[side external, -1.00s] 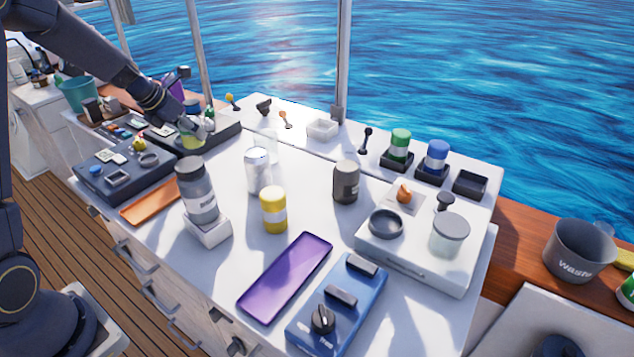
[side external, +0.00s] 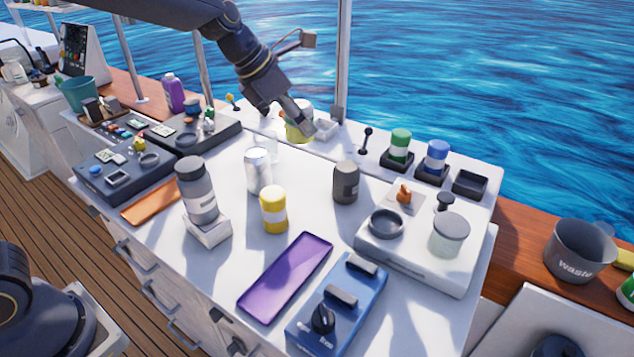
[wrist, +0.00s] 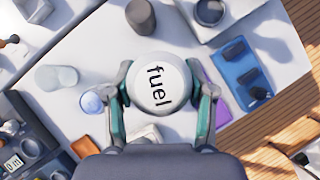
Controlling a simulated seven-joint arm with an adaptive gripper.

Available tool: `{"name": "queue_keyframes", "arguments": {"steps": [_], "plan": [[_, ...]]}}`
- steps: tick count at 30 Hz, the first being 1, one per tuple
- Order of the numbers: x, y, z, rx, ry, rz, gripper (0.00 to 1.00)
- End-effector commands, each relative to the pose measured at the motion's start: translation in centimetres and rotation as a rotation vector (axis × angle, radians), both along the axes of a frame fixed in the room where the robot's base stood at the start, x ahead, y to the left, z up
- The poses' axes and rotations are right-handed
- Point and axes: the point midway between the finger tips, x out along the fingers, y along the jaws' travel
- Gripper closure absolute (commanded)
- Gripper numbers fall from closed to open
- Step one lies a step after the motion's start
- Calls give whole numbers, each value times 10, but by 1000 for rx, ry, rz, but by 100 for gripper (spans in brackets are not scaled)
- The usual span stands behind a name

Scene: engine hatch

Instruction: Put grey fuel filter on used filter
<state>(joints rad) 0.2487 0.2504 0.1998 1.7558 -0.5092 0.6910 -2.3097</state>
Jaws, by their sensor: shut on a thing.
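My gripper (side external: 297,130) is shut on a round jar (wrist: 158,84) with a pale grey-white top marked "fuel". In the side view its body looks yellowish, partly hidden by my fingers. It is held above the back of the white worktop, near a small white tray. A dark grey cylinder (side external: 345,182) with a small label stands upright at mid-worktop and also shows in the wrist view (wrist: 140,16). I cannot read its label in either view. No place marked as used filter can be read.
A yellow cylinder (side external: 273,209), a silver can (side external: 258,171) and a grey bottle (side external: 196,190) on a white block stand nearby. A purple tray (side external: 286,275) and blue box (side external: 338,305) lie in front. A grey-lidded jar (side external: 450,236) stands right. The waste bin (side external: 580,251) is far right.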

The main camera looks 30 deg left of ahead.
Motion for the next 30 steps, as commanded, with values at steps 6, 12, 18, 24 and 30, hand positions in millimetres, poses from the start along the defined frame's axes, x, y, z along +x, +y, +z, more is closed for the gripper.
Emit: {"name": "queue_keyframes", "arguments": {"steps": [6,12,18,24,30], "plan": [[24,-15,-12,2,1,-22,90],[78,-25,-37,1,1,-22,90],[114,-31,-74,0,1,-22,90],[130,-34,-92,0,-1,-22,90],[136,-35,-109,0,1,-21,90]]}}
